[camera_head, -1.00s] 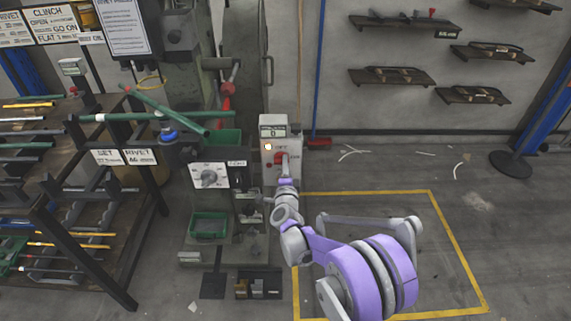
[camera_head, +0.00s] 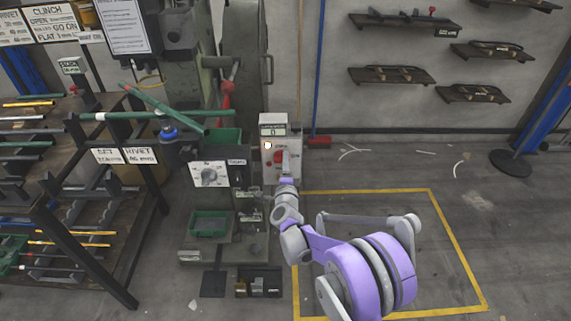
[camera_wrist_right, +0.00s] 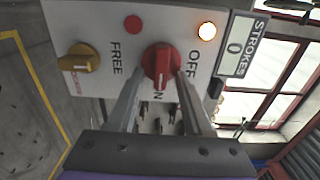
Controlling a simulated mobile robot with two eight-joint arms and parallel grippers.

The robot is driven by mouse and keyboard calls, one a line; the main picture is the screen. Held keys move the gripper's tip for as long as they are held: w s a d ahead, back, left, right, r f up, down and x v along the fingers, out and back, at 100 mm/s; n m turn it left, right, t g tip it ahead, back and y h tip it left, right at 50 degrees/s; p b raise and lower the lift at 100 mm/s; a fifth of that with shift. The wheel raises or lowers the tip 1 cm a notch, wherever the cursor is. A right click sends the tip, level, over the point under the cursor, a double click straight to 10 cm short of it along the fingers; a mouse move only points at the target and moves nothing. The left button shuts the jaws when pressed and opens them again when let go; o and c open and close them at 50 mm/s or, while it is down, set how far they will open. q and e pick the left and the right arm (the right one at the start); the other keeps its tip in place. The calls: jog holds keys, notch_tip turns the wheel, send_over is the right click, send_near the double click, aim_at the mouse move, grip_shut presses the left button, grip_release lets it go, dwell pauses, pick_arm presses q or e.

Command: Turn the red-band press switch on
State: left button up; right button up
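The red rotary switch (camera_wrist_right: 162,66) is on a light grey control box (camera_head: 284,178), with OFF and ON lettering beside it. In the head view the red switch (camera_head: 279,158) is partly covered by my right gripper (camera_head: 286,163). In the right wrist view the two fingers of my right gripper (camera_wrist_right: 162,82) stand apart, one on each side of the switch. Narrow gaps seem to show beside its handle, and I cannot make out firm contact. Part of the ON label is hidden. A lamp (camera_wrist_right: 207,31) on the box is lit. My left gripper is not in view.
The box also carries a yellow knob (camera_wrist_right: 78,62), a red button (camera_wrist_right: 132,24) and a STROKES counter (camera_wrist_right: 236,46) reading 0. The green-grey press (camera_head: 245,60) stands left of the box. A rack of rods (camera_head: 60,190) is farther left. Yellow-marked floor (camera_head: 432,192) lies right.

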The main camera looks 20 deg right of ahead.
jog(key=shift+s, duration=0.1)
jog(key=p+v, duration=0.1)
jog(key=v, duration=0.9)
jog(key=shift+s, duration=0.3)
jog(key=shift+a+r, duration=0.1)
